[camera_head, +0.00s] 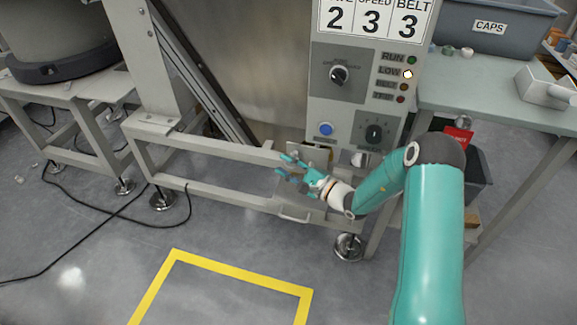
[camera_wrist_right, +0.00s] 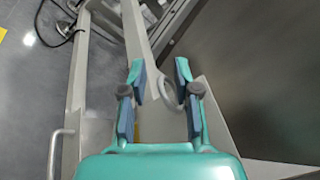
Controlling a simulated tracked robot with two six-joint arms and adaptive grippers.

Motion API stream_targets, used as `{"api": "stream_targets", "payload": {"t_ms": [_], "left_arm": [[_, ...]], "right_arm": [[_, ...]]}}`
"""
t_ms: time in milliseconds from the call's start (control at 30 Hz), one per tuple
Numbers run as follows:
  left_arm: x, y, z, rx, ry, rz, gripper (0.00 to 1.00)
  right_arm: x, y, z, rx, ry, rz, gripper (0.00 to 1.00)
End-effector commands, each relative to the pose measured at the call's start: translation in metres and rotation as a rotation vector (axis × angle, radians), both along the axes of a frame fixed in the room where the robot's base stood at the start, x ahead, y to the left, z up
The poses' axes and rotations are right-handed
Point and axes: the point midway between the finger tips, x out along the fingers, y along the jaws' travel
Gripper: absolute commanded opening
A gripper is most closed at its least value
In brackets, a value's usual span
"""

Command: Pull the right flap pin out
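My right gripper (camera_head: 286,168) is beside the machine's lower frame, below the control panel, in the head view. In the right wrist view my right gripper (camera_wrist_right: 161,75) has its two fingers well apart. A pale grey ring (camera_wrist_right: 167,102) shows between the fingers, nearer the right one; it looks like the pull ring of the flap pin. No contact with either finger is clear. The pin's shaft is not seen. In the head view the ring cannot be made out behind my fingers. My left gripper is not in view.
The control panel (camera_head: 352,95) stands above the gripper. A frame beam (camera_head: 225,151) runs left of it, and a bar handle (camera_head: 295,217) is below. A side table (camera_head: 485,92) with a grey caps bin (camera_head: 490,40) is at right. The floor inside the yellow marking (camera_head: 240,283) is clear.

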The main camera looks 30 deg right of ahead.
Motion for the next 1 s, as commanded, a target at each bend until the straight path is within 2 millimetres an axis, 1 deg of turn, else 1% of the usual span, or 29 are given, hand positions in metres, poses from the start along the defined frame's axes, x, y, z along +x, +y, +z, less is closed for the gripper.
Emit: {"api": "stream_targets", "payload": {"t_ms": [67,100,233,267,600,667,800,1000], "left_arm": [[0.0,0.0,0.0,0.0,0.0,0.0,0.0],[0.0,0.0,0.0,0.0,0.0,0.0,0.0],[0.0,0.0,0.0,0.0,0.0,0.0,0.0],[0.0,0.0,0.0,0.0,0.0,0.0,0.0],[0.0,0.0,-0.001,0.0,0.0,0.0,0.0],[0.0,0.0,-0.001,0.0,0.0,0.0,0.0],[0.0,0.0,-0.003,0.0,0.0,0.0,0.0],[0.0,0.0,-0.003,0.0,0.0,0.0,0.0]], "right_arm": [[0.0,0.0,0.0,0.0,0.0,0.0,0.29],[0.0,0.0,0.0,0.0,-0.001,0.001,0.23],[0.0,0.0,-0.001,-0.001,0.002,0.001,0.01],[0.0,0.001,-0.001,0.0,0.003,0.002,0.0],[-0.001,0.003,-0.004,0.003,0.011,0.005,0.0],[-0.003,0.007,-0.005,0.004,0.013,0.006,0.0],[-0.007,0.021,-0.006,0.005,0.014,0.01,0.0],[-0.007,0.023,-0.006,0.005,0.014,0.013,0.0]]}}
